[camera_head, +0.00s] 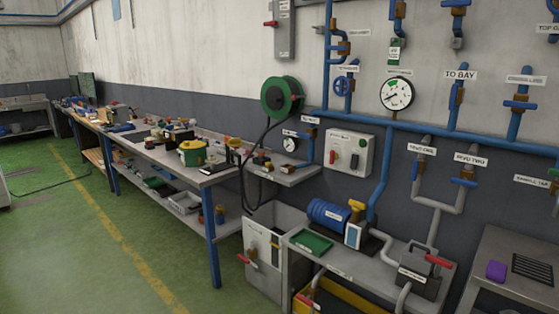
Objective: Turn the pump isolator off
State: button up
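My gripper is not in view. A blue pump (327,212) with a yellow-topped valve beside it sits on a low grey bench. A grey cabinet (259,226) left of the pump also has a red lever (243,259). The labels are too small to tell which is the pump isolator.
Blue and grey pipes with valves and a round gauge (396,94) cover the wall. A green hose reel (282,97) hangs left of them. The green floor (90,240) in front is clear.

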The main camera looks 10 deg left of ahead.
aim_at(334, 156)
jog(key=u, duration=0.7)
jog(key=i, duration=2.15)
jog(key=u, duration=0.55)
jog(key=i, duration=0.6)
jog(key=z, duration=0.05)
